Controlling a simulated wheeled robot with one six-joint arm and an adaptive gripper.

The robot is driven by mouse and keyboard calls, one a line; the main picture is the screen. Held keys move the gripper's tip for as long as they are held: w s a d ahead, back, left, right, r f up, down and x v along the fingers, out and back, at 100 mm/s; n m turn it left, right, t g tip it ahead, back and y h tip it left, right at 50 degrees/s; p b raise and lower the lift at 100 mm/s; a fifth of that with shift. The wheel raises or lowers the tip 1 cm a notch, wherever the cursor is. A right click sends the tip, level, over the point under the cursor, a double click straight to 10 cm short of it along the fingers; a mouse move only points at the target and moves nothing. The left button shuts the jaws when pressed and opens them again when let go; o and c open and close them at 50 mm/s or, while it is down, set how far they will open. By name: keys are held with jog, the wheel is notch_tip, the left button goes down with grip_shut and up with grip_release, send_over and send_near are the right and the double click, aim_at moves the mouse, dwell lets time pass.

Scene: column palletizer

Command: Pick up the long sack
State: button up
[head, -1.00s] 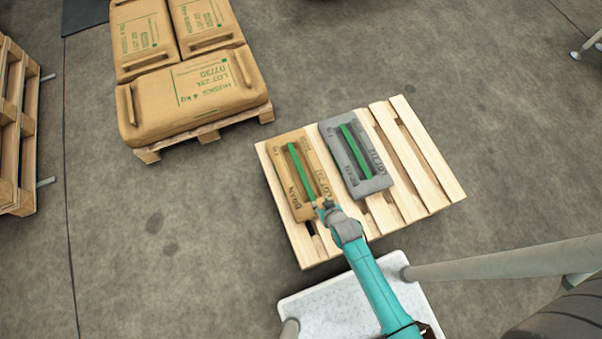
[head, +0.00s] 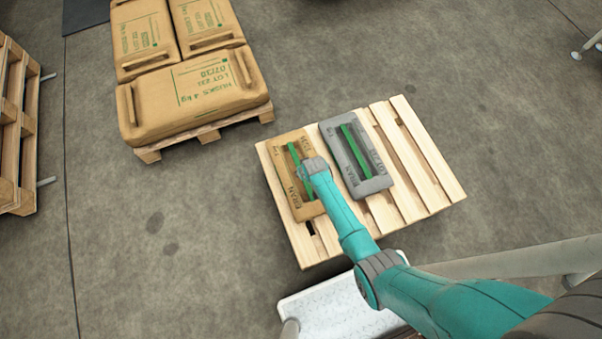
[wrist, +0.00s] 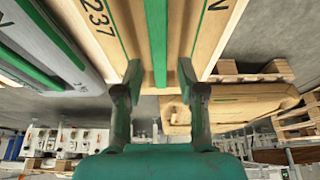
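A tan sack (head: 309,206) with dark lettering and a green strip (head: 293,160) lies on the near pallet. A grey sack (head: 374,180) with a green strip lies beside it on the right; the two look similar in length. My gripper (wrist: 159,72) is open over the tan sack. In the wrist view its fingers appear on either side of the tan sack's green strip (wrist: 158,35), with gaps on both sides. How far the fingertips are from the sack in depth I cannot tell. The arm hides part of the tan sack in the head view.
The near pallet (head: 427,150) has bare slats right of the grey sack. Another pallet (head: 207,134) at the upper left holds several large tan sacks, including a wide one (head: 195,97) marked HUSKS. Empty pallets (head: 15,130) stand at the left edge. Open floor lies between.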

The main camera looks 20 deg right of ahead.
jog(key=shift+x, duration=3.65)
jog(key=shift+w+d, duration=0.1)
jog(key=shift+w, duration=0.05)
grip_shut()
jog(key=shift+w+r, duration=0.15)
jog(key=shift+w, duration=0.05)
